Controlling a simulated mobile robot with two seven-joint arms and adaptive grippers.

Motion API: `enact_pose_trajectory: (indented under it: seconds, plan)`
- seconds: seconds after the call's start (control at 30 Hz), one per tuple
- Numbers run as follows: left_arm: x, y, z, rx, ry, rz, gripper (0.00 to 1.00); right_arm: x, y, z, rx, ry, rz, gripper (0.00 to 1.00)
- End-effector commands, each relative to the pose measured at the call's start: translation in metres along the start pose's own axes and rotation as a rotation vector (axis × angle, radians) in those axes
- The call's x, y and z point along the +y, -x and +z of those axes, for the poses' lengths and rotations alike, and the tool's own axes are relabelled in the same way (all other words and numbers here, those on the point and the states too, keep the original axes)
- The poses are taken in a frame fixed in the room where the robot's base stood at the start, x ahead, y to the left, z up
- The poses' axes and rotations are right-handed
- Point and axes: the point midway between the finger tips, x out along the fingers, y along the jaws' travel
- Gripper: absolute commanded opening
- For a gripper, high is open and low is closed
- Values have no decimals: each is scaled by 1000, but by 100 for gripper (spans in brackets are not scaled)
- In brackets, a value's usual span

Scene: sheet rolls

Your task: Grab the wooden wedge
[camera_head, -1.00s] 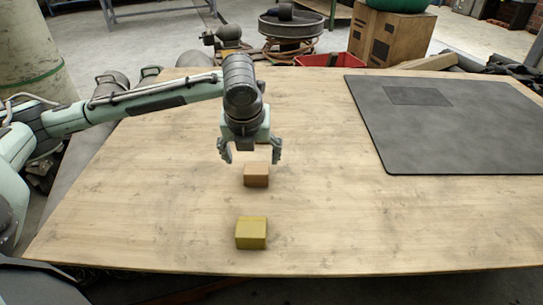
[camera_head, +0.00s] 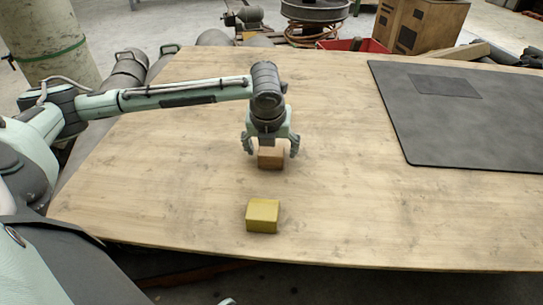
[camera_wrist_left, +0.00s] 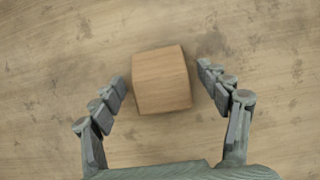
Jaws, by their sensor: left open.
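The wooden wedge (camera_head: 270,158) is a small brown block lying on the wooden table. In the left wrist view the wooden wedge (camera_wrist_left: 162,80) shows wood grain and sits between the two spread fingers, with a gap on each side. My left gripper (camera_head: 270,148) is open above the wedge, its fingers to either side of it. The left gripper (camera_wrist_left: 162,88) also shows in the wrist view, empty. My right gripper is not in view.
A yellow block (camera_head: 262,215) lies on the table (camera_head: 370,215) nearer the front edge. A dark grey mat (camera_head: 460,120) covers the right back part. Cardboard boxes (camera_head: 425,25) and a red bin (camera_head: 355,45) stand beyond the table. The table's middle right is bare.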

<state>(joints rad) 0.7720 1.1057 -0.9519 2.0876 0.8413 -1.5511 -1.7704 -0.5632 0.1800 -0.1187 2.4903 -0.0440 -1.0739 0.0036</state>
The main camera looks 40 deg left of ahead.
Motion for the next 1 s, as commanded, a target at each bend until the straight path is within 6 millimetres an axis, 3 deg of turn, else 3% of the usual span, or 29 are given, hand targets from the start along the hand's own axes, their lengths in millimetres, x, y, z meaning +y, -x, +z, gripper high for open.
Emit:
enact_pose_trajectory:
  seconds: [0.27, 0.7, 1.0]
  plan:
    - [0, -1, 0, 0, 0, 0, 75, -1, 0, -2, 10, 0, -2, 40]
    - [0, -1, 0, 0, 0, 0, 20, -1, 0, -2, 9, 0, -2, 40]
    - [0, 0, 1, -1, 0, -1, 20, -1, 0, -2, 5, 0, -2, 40]
